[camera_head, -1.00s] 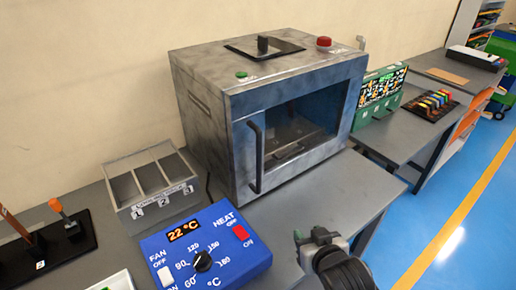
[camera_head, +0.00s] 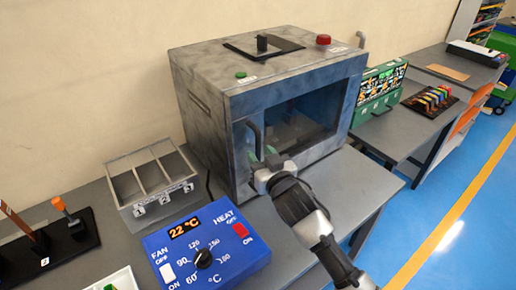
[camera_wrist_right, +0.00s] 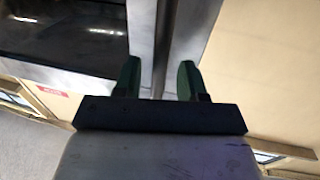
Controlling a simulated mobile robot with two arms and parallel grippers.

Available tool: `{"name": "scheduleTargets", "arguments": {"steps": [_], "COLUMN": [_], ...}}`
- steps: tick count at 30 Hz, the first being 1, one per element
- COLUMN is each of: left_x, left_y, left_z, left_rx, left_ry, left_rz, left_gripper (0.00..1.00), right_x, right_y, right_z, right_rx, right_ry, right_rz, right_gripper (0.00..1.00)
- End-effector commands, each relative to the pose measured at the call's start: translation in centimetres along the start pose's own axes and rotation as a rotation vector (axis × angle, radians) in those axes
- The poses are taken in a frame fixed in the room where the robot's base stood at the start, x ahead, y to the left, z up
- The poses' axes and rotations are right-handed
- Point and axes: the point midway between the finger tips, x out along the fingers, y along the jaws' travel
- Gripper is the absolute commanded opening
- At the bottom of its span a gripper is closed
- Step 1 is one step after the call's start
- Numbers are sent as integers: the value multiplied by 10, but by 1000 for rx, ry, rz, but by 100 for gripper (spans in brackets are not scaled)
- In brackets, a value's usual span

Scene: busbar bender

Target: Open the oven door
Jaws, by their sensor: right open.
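The oven (camera_head: 210,125) is a grey metal box on the bench, with a blue-framed glass door (camera_head: 300,120) on its front. The door looks shut. Its dark vertical handle (camera_head: 253,138) is at the door's left side, with its lower part hidden by my right gripper. My right gripper (camera_head: 262,155) is open at the handle, its green fingertips pointing at the door. My left gripper is not in view.
A blue control box (camera_head: 205,250) reading 22 °C stands in front of the oven. A grey three-compartment bin (camera_head: 150,190) is left of it. A green panel device (camera_head: 378,92) is at the right. The bench right of my gripper is clear.

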Motion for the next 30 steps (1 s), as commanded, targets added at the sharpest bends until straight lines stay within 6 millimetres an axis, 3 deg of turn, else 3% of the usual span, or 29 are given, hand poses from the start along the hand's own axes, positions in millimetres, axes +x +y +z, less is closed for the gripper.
{"name": "scheduleTargets", "arguments": {"steps": [6,16,24,30], "left_x": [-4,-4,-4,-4], "left_y": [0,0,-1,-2], "left_z": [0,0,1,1], "left_rx": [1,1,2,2], "left_ry": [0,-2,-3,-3], "left_rz": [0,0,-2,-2], "left_gripper": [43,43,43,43], "right_x": [19,22,21,21], "right_y": [0,0,0,0], "right_z": [0,1,1,1], "right_rx": [0,0,0,0], "right_ry": [-1,-2,-2,-2], "right_rz": [0,0,0,0], "right_gripper": [41,41,0,0]}}
